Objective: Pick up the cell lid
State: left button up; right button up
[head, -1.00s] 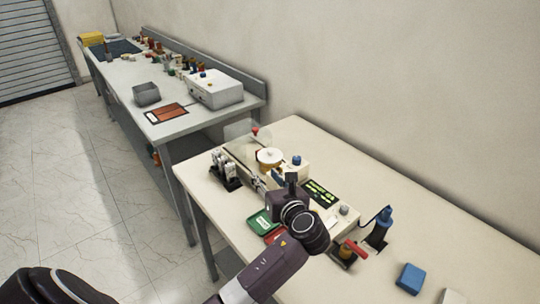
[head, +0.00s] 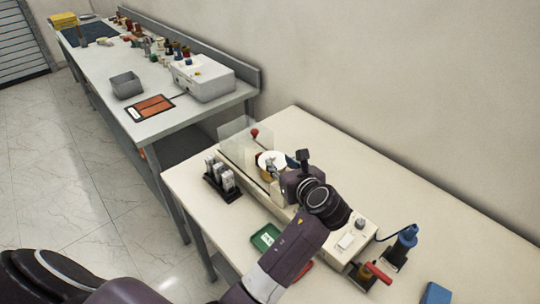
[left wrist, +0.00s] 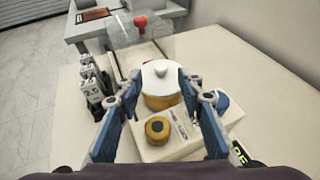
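The cell lid (head: 272,157) is a round white disc with a small knob on top. It sits on a yellow-orange cell on the cream test unit. In the left wrist view the lid (left wrist: 160,72) lies at the centre, between the tips of my left gripper (left wrist: 160,82). The two blue-padded fingers are spread apart, one on each side of it; I cannot tell whether they touch it. In the head view my left gripper (head: 284,168) is just right of the lid and partly hides the unit. My right gripper is not in view.
A clear shield with a red knob (left wrist: 140,22) stands behind the cell. Weights in a black rack (head: 220,180) stand left of it. A green tray (head: 265,237), a blue-handled tool (head: 405,242) and a blue block (head: 436,293) are on the table. The table's far right is clear.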

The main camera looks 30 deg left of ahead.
aim_at(274, 156)
pick_arm(q)
jog(key=shift+w+a+f+p, duration=0.15)
jog(key=shift+w+a+p, duration=0.55)
jog(key=shift+a, duration=0.1)
jog(key=x, duration=0.3)
jog(key=shift+w+f, duration=0.1)
jog(key=shift+f, duration=0.15)
jog(key=shift+a, duration=0.1)
jog(key=shift+c, duration=0.2)
jog(key=c, duration=0.5)
grip_shut()
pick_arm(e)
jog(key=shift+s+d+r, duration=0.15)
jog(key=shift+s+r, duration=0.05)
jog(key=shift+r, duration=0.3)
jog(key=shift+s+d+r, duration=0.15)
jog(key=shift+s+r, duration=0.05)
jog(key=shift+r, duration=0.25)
